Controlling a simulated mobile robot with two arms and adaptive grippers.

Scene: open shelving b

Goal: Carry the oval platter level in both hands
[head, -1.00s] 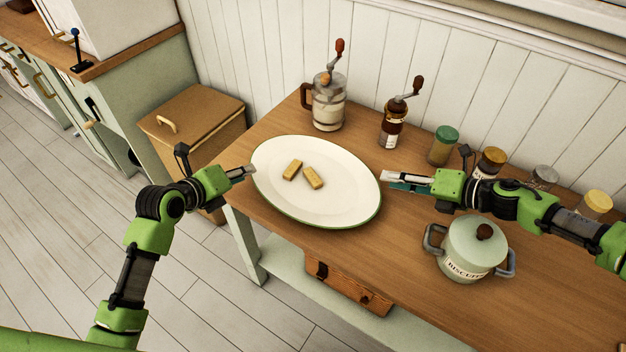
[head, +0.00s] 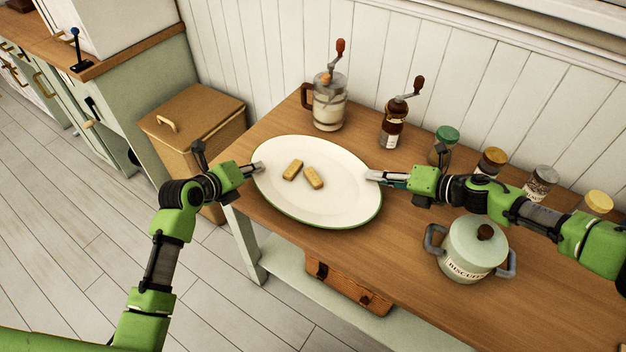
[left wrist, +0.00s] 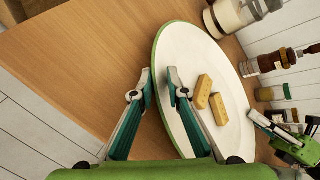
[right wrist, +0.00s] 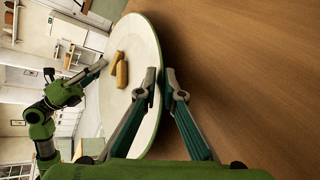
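The white oval platter (head: 325,205) with a green rim lies flat on the wooden table, with two biscuit-like bars (head: 303,173) on it. My left gripper (head: 258,167) is at the platter's left end; in the left wrist view its fingers (left wrist: 158,72) stand on either side of the rim, with a gap between them. My right gripper (head: 370,176) is at the right end; in the right wrist view its fingers (right wrist: 161,72) also straddle the rim, with a narrower gap. Contact of the fingers with the rim cannot be made out clearly.
A biscuit pot (head: 472,250) stands right of the platter, in front of my right arm. A glass grinder (head: 328,103), a dark mill (head: 393,130) and several jars (head: 444,146) line the wall side. A wooden bin (head: 195,125) stands left of the table (head: 410,240).

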